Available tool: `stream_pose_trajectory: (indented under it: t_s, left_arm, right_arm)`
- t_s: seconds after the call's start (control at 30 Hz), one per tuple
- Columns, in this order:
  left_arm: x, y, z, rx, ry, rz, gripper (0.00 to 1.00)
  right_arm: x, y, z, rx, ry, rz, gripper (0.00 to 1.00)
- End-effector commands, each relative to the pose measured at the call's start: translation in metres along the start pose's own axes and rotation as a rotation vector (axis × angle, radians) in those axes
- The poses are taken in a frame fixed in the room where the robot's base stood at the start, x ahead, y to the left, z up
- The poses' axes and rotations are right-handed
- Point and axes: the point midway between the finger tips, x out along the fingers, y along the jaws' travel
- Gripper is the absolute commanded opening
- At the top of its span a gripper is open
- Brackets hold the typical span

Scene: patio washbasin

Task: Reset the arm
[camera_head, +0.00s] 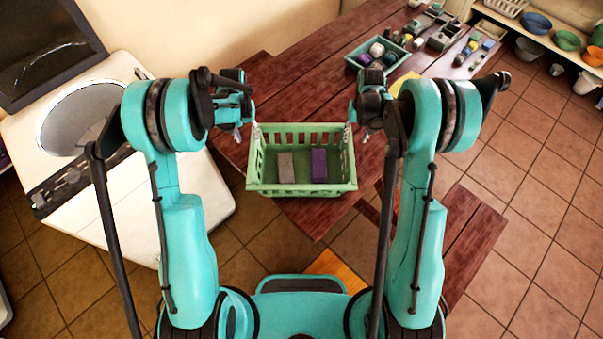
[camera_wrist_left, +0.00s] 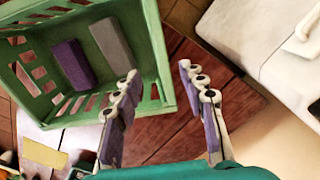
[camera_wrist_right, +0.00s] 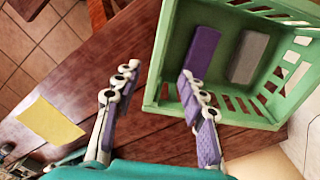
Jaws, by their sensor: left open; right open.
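A green slatted basket (camera_head: 302,188) is between my two arms at the near end of the wooden table. It holds a grey block (camera_head: 286,166) and a purple block (camera_head: 319,165). My left gripper (camera_head: 248,131) is open at the basket's left side. In the left wrist view its fingers (camera_wrist_left: 158,70) are apart, with the basket's side wall (camera_wrist_left: 158,60) between them. My right gripper (camera_head: 352,130) is open at the right side. In the right wrist view its fingers (camera_wrist_right: 159,70) are likewise on either side of a basket wall (camera_wrist_right: 163,50). I cannot tell whether any finger touches the basket.
The red-brown table (camera_head: 320,72) reaches back to the right. On it are a small green crate (camera_head: 352,66) with several items and a yellow sheet (camera_head: 402,82). A white washing machine (camera_head: 90,190) stands left. A shelf with bowls (camera_head: 567,41) is at the back right.

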Motion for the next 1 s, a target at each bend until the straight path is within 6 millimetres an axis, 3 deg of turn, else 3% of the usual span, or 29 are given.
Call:
stream_pose_trajectory:
  t_s: [0.37, 0.57, 0.8, 1.0]
  left_arm:
    - [-0.002, 0.0, 0.001, 0.0, 0.003, 0.0, 0.42]
    - [-0.026, 0.001, 0.015, 0.0, 0.064, 0.0, 0.42]
    - [-0.07, 0.002, 0.063, 0.0, 0.204, -0.001, 0.42]
    - [-0.084, 0.003, 0.116, 0.0, 0.323, -0.001, 0.42]
  right_arm:
    - [-0.001, 0.0, 0.001, 0.0, 0.004, 0.0, 0.42]
    - [-0.026, -0.001, 0.015, 0.0, 0.063, 0.001, 0.42]
    - [-0.07, -0.002, 0.063, 0.0, 0.205, 0.001, 0.42]
    - [-0.084, -0.003, 0.116, 0.0, 0.323, 0.001, 0.42]
